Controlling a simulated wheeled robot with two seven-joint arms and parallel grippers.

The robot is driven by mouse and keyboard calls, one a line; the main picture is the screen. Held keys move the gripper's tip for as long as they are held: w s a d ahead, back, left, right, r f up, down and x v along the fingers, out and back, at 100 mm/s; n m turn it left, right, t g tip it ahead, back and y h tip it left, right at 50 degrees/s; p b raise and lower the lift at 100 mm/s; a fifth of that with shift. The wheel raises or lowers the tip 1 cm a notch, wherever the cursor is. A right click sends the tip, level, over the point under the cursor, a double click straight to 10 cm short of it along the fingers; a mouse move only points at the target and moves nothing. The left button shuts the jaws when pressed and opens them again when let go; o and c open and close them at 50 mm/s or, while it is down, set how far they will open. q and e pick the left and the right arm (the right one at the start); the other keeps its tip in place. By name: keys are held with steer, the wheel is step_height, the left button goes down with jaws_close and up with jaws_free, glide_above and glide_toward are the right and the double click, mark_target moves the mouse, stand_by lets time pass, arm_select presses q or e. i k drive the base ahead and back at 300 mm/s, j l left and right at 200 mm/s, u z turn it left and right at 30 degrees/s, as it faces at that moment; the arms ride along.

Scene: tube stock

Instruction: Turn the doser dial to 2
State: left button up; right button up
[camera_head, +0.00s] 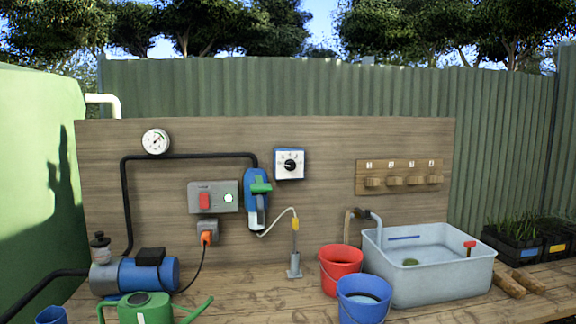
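A square dial (289,164) with a white face, a blue border and a black round knob is mounted on the upright wooden board (330,215). Marks ring the knob, but they are too small to read, and I cannot tell which mark the knob points at. A blue unit (250,182) with a green lever (261,188) hangs on the board just below and left of the dial. Neither of my grippers is in view, and nothing covers the dial.
A grey switch box (228,197) and a gauge (156,141) are on the board. A blue pump (148,274), green watering can (146,308), red bucket (341,268), blue bucket (363,299) and grey basin (430,282) stand on the bench.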

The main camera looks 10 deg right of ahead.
mark_target(290, 164)
steer(key=i+l, duration=0.15)
steer(key=l, duration=0.2)
steer(key=i+l+u, duration=0.1)
steer(key=l, duration=0.3)
steer(key=i+l, duration=0.2)
steer(key=l, duration=0.15)
steer(key=i+l+u, duration=0.1)
steer(key=l, duration=0.3)
steer(key=i+l, duration=0.15)
steer(key=l, duration=0.25)
steer(key=i+l+u, duration=0.1)
steer(key=l, duration=0.25)
steer(key=i+l, duration=0.15)
steer(key=l, duration=0.25)
steer(key=u, duration=0.05)
